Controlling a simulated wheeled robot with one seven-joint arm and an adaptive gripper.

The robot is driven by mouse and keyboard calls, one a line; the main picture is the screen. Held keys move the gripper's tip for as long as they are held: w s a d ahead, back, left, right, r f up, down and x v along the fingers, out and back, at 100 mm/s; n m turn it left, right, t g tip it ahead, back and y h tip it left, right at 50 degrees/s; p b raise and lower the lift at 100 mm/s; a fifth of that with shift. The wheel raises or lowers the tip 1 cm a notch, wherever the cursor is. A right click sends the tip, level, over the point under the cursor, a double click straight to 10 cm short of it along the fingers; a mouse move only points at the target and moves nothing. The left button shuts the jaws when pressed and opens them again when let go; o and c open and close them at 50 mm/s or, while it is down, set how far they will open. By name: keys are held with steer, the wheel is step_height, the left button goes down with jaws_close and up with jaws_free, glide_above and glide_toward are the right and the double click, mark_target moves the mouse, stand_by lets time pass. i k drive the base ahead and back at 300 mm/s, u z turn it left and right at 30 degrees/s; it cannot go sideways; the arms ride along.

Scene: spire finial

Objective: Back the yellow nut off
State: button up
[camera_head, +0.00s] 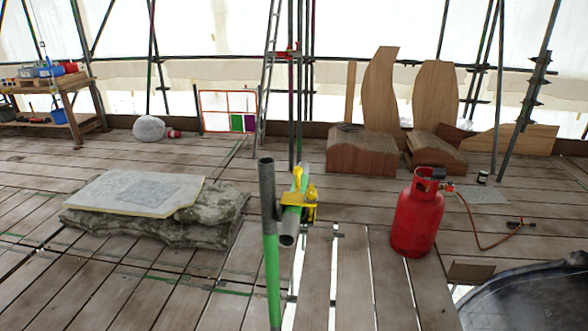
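A yellow scaffold coupler (308,208) sits where a short grey tube (288,239) meets an upright pole (271,262) with a green lower part. Small yellow parts stand up from the coupler. The one on the right (311,192) looks like the yellow nut, but it is too small to be sure. I cannot tell how far it is screwed on. My gripper is not in view, and nothing is seen touching the coupler.
A red gas cylinder (417,218) with a hose stands right of the coupler. A stone slab (138,193) on rough stone lies to the left. Plank gaps open below the tube. A dark rounded shape (535,298) fills the lower right corner. Bare boards (170,290) lie front left.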

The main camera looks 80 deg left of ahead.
mark_target(310, 197)
steer(key=u, duration=2.55)
